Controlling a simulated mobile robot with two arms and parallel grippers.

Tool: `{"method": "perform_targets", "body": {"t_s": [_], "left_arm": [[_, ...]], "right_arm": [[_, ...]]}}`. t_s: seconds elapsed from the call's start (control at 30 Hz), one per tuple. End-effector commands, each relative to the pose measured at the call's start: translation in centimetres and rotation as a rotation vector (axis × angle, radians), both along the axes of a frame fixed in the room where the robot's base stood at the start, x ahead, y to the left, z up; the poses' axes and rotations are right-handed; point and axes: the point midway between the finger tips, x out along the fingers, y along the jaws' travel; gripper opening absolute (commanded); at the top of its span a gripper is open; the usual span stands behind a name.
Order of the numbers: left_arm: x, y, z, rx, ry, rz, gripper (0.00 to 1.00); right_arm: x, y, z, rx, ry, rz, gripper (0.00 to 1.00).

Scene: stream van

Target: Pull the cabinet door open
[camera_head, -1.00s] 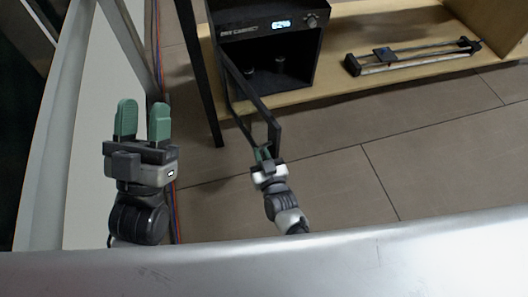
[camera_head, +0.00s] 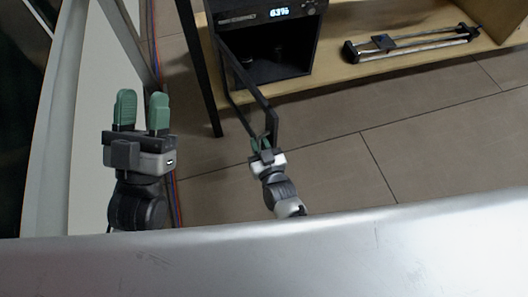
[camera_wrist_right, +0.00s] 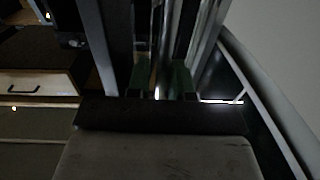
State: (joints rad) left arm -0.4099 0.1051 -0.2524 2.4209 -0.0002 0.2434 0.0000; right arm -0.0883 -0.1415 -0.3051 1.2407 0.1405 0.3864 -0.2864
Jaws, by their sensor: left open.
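The black cabinet (camera_head: 262,45) stands on a wooden shelf at the top of the head view, with a lit display above its opening. Its thin dark-framed door (camera_head: 247,79) stands swung wide out towards me, and the inside of the cabinet shows. My right gripper (camera_head: 261,143) is at the free end of the door, with its green fingers around the edge there. In the dark right wrist view the fingers (camera_wrist_right: 162,80) have a narrow upright strip between them. My left gripper (camera_head: 141,110) is open and empty at the left, away from the cabinet.
A rail-like device (camera_head: 410,43) lies on the shelf (camera_head: 365,74) right of the cabinet. A dark upright post (camera_head: 201,70) stands just left of the door. A pale wall panel (camera_head: 95,110) and cables bound the left side. Tiled floor (camera_head: 340,140) is clear on the right.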

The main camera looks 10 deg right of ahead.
Motion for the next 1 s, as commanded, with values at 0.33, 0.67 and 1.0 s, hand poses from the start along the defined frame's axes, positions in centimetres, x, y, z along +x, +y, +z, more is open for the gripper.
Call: {"method": "perform_targets", "body": {"t_s": [0.33, 0.67, 1.0], "left_arm": [[2.1, 0.2, -3.7, 0.1, 0.355, 0.02, 0.43], [2.3, 0.8, -7.6, 0.178, 0.653, 0.037, 0.43], [2.3, 1.0, -8.5, 0.193, 0.708, 0.04, 0.43]], "right_arm": [[-4.8, -1.2, 0.2, -0.003, 0.003, 0.001, 0.21], [-9.3, -2.3, 0.1, -0.002, 0.0, 0.002, 0.21], [-10.2, -2.5, 0.0, -0.002, -0.001, 0.002, 0.21]]}}
